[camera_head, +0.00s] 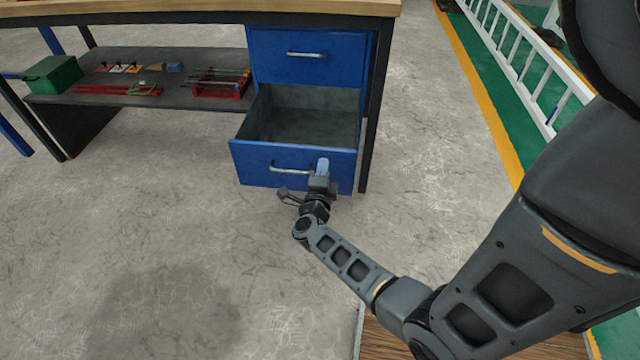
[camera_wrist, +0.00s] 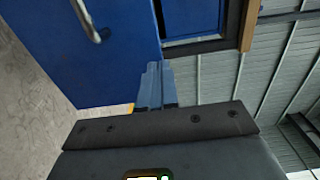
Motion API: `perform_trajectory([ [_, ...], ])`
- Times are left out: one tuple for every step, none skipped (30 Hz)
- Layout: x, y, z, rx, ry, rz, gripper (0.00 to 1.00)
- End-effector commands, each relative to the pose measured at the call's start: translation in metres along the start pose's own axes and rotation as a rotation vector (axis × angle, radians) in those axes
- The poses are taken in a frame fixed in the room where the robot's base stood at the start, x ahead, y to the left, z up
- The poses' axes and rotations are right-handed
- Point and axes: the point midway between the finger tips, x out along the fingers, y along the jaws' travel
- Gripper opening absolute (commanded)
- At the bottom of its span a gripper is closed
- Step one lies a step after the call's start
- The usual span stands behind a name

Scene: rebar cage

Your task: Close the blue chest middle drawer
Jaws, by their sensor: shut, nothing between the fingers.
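The blue chest (camera_head: 311,57) hangs under the workbench, its top drawer shut. The drawer below, the open drawer (camera_head: 250,163), is pulled well out, with its grey inside showing. Its silver handle (camera_head: 288,170) is on the front face. Anything lower in the chest is hidden behind this drawer. My gripper (camera_head: 322,166) is shut and empty, at the front face just right of the handle. In the wrist view the fingertips (camera_wrist: 155,70) overlap the blue front near its edge, with the handle (camera_wrist: 88,20) off to the upper left. I cannot tell whether they touch.
The workbench shelf (camera_head: 180,97) left of the chest carries a green box (camera_head: 52,75), a red tray (camera_head: 220,84) and small tools. A dark table leg (camera_head: 378,100) stands right of the drawer. A white ladder (camera_head: 525,55) lies further right. The floor in front is clear.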

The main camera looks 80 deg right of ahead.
Motion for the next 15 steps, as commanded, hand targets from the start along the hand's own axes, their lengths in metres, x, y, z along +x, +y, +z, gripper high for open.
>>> perform_trajectory([
  [0.009, 0.001, 0.000, 0.001, 0.003, -0.001, 0.00],
  [0.014, 0.001, 0.000, 0.001, 0.003, -0.001, 0.00],
  [0.019, 0.001, -0.001, 0.000, 0.003, 0.000, 0.00],
  [0.022, 0.001, -0.001, 0.000, 0.003, 0.000, 0.00],
  [0.025, 0.001, 0.000, 0.000, 0.002, -0.001, 0.00],
  [0.029, 0.001, 0.000, 0.000, 0.000, -0.001, 0.00],
  [0.031, 0.001, 0.000, 0.000, 0.000, -0.001, 0.00],
  [0.033, 0.001, 0.000, 0.000, 0.000, -0.001, 0.00],
  [0.035, 0.001, 0.000, -0.001, 0.001, -0.001, 0.00],
  [0.036, 0.001, 0.000, -0.001, 0.001, 0.000, 0.00],
  [0.037, 0.001, -0.001, -0.001, 0.001, 0.000, 0.00],
  [0.038, 0.001, -0.001, -0.001, 0.000, 0.000, 0.00],
  [0.038, 0.000, -0.001, -0.001, 0.000, 0.000, 0.00],
  [0.038, 0.000, -0.001, -0.001, 0.000, 0.001, 0.00],
  [0.038, 0.000, 0.000, -0.001, 0.000, 0.001, 0.00],
])
